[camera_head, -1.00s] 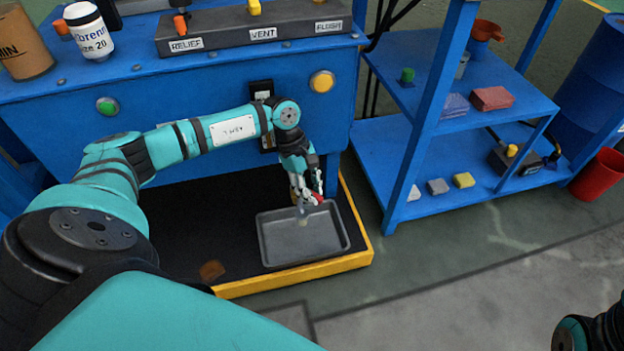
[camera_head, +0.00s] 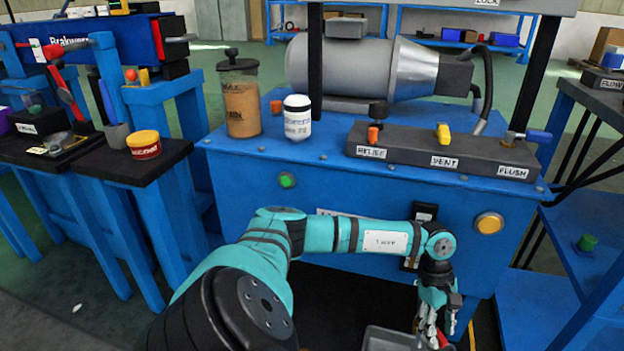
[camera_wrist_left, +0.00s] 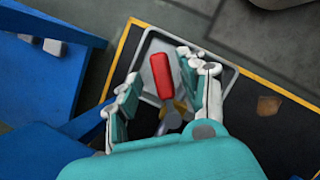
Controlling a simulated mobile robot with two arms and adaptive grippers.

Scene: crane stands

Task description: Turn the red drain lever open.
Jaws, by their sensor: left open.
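The red drain lever (camera_wrist_left: 162,76) shows between the fingers of my left gripper (camera_wrist_left: 165,95) in the left wrist view, with a yellowish and metal fitting at its lower end. In the head view a small red part of the lever (camera_head: 442,339) shows at the bottom edge, beside the fingertips of my left gripper (camera_head: 432,330). My left gripper is open and points down around the lever. I cannot tell whether a finger touches it. A grey drip tray (camera_wrist_left: 148,50) lies below the lever. My right gripper is not in view.
The blue bench (camera_head: 370,205) stands close to my left arm, with a valve block (camera_head: 400,149) labelled relief, vent and flush on top. A jar (camera_head: 297,118) and a brown canister (camera_head: 240,105) stand on it. A blue shelf (camera_head: 590,240) is at the right.

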